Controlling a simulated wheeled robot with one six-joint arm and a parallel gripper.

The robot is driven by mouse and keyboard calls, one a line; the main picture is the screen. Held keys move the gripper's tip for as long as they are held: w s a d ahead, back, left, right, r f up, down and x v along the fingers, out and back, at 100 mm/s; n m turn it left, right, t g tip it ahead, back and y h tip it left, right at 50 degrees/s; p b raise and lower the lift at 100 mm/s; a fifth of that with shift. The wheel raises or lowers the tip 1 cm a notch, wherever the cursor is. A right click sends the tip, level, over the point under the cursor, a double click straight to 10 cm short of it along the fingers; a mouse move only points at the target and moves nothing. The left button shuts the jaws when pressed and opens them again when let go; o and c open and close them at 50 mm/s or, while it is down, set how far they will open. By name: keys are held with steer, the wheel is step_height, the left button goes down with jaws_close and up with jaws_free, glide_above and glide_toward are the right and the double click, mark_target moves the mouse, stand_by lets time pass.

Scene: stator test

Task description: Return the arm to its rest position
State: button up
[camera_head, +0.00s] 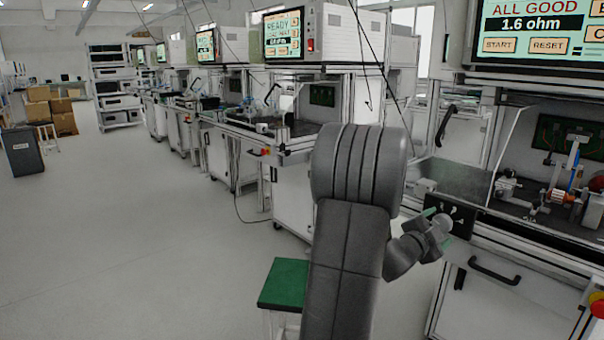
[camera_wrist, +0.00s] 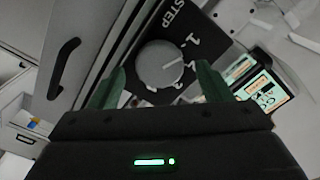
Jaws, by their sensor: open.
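My gripper (camera_head: 437,228) is in front of the right workbench's black control panel (camera_head: 452,211), its green fingertips apart. In the wrist view my gripper (camera_wrist: 158,85) is open, with one green finger on each side of a round grey knob (camera_wrist: 160,64). The knob sits on a black panel marked STEP with numbers around it. Nothing is held between the fingers. I cannot tell whether the fingers touch the knob. My grey arm fills the middle of the head view and hides part of the bench edge.
The right test bench has a screen (camera_head: 528,30) reading ALL GOOD, 1.6 ohm. A drawer handle (camera_head: 493,271) is below the panel. A green-topped stool (camera_head: 284,283) stands beside my arm. A second bench (camera_head: 262,140) stands behind. The floor (camera_head: 130,235) at left is clear.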

steer(key=v, duration=1.2)
steer(key=x, duration=1.3)
steer(key=shift+w+d, duration=0.1)
steer(key=shift+d, duration=0.1)
steer(key=shift+w+d+f+m+b, duration=0.2)
steer(key=shift+m+b, duration=0.1)
steer(key=shift+b, duration=0.1)
steer(key=shift+s+a+m+b, duration=0.1)
steer(key=shift+m+b, duration=0.45)
steer(key=shift+m, duration=0.45)
steer(key=m+b, duration=0.1)
steer(key=m, duration=0.1)
steer(key=shift+m+b, duration=0.3)
steer(key=shift+m, duration=0.1)
steer(key=m+b, duration=0.2)
steer(key=m, duration=0.3)
steer(key=shift+m+b, duration=0.3)
steer(key=shift+b, duration=0.05)
steer(key=m+b, duration=0.2)
steer(key=m, duration=0.3)
steer(key=shift+f+m, duration=0.1)
steer(key=shift+m, duration=0.2)
steer(key=m, duration=0.4)
steer(key=shift+m+b, duration=0.3)
steer(key=shift+b, duration=0.1)
